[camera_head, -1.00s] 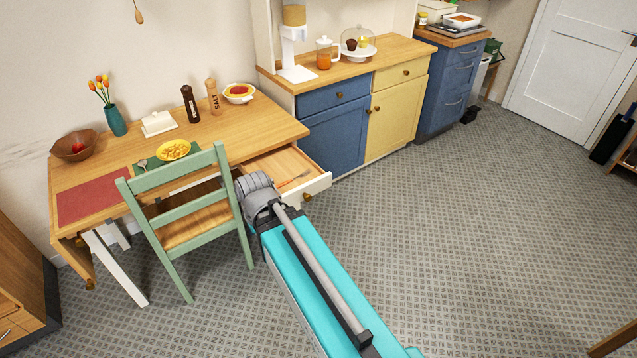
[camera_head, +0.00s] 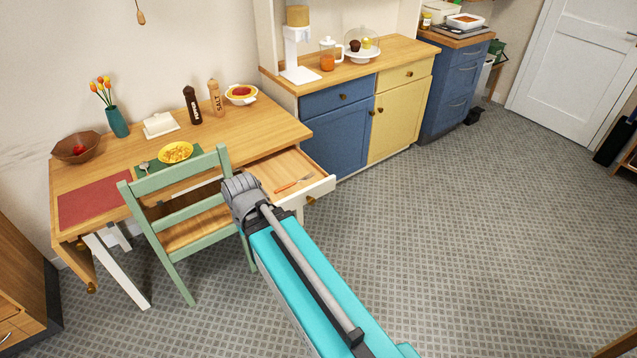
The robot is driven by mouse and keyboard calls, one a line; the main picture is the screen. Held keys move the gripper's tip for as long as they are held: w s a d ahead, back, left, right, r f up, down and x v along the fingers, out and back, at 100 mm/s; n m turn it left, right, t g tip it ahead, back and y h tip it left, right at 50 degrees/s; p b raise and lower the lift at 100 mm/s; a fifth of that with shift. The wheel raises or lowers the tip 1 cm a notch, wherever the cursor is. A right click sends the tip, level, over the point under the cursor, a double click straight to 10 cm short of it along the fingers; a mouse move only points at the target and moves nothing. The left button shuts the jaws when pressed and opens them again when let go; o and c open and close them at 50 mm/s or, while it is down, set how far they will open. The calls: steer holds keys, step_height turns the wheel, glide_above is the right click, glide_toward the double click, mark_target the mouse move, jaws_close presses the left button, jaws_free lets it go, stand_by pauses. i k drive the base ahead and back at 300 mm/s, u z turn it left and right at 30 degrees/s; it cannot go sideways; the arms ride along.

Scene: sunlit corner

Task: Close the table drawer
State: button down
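The wooden table (camera_head: 122,153) stands against the wall at the left. Its right drawer (camera_head: 320,189) is pulled out, with a white front and light wood inside. A utensil with an orange handle (camera_head: 287,187) lies in the drawer. My teal arm reaches up from the bottom, and its grey joint overlaps the drawer's left part and the left end of its front.
A green chair (camera_head: 178,222) stands at the table's front, left of my arm. A blue and yellow cabinet (camera_head: 337,140) stands right of the table. Dishes, shakers and a vase (camera_head: 117,122) stand on the tabletop. The tiled floor (camera_head: 455,240) to the right is clear.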

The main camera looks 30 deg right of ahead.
mark_target(281, 169)
steer(key=i, duration=0.9)
steer(key=z, duration=0.05)
